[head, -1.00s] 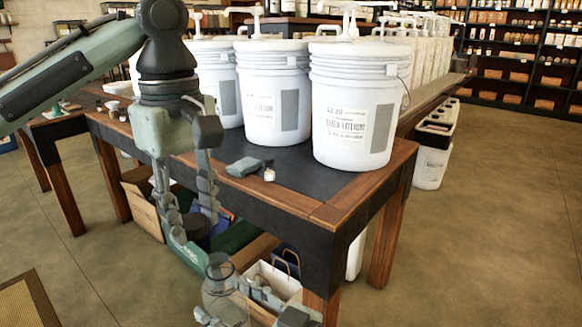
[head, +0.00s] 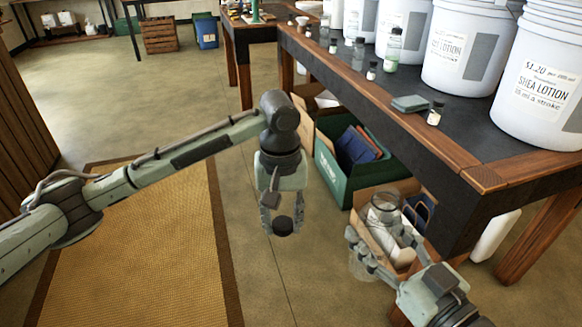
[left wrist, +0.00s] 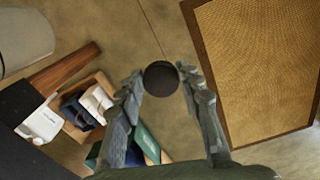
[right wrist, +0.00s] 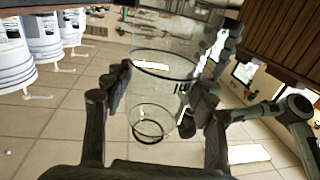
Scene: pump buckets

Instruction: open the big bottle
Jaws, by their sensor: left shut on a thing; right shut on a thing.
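The big bottle (head: 366,262) is clear glass with an open mouth. My right gripper (head: 378,243) is shut around its body, beside the table's near edge. The bottle fills the middle of the right wrist view (right wrist: 150,95), between the fingers. The black lid (head: 283,226) is round and apart from the bottle, to its left in the head view. My left gripper (head: 282,212) is shut on the lid and holds it above the floor. In the left wrist view the lid (left wrist: 160,78) sits between both fingertips.
A dark-topped wooden table (head: 480,170) stands at the right with white lotion buckets (head: 541,85), small bottles (head: 393,46) and a grey-green block (head: 410,103). A green crate (head: 338,175) and cardboard boxes are under it. A yellow mat (head: 150,240) lies on the open floor at the left.

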